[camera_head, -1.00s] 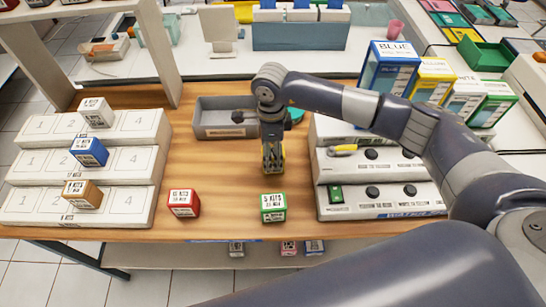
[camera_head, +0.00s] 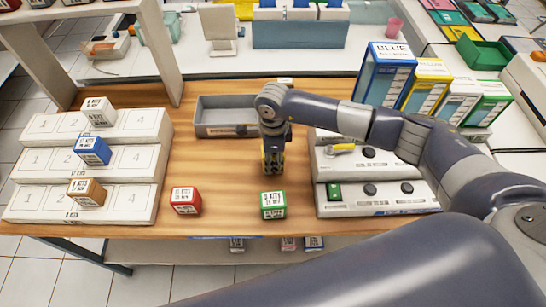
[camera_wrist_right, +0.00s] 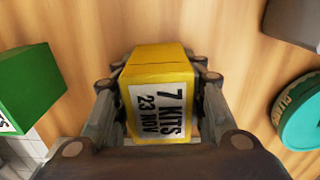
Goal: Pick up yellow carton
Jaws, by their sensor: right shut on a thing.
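The yellow carton (camera_wrist_right: 160,75) shows in the right wrist view, with a white label reading "7 KITS 23 NOV". My right gripper (camera_wrist_right: 160,100) is shut on it, with a finger along each side. In the head view my right gripper (camera_head: 272,162) points down over the wooden table, and the carton is mostly hidden behind its fingers; only a little yellow shows. I cannot tell whether the carton touches the table. My left gripper is not in view.
A green carton (camera_head: 273,205) and a red carton (camera_head: 185,201) stand near the front edge. A white stepped rack (camera_head: 130,160) with several cartons is at the left. A grey bin (camera_head: 215,115) is behind, and a stepped unit with knobs (camera_head: 390,205) is at the right.

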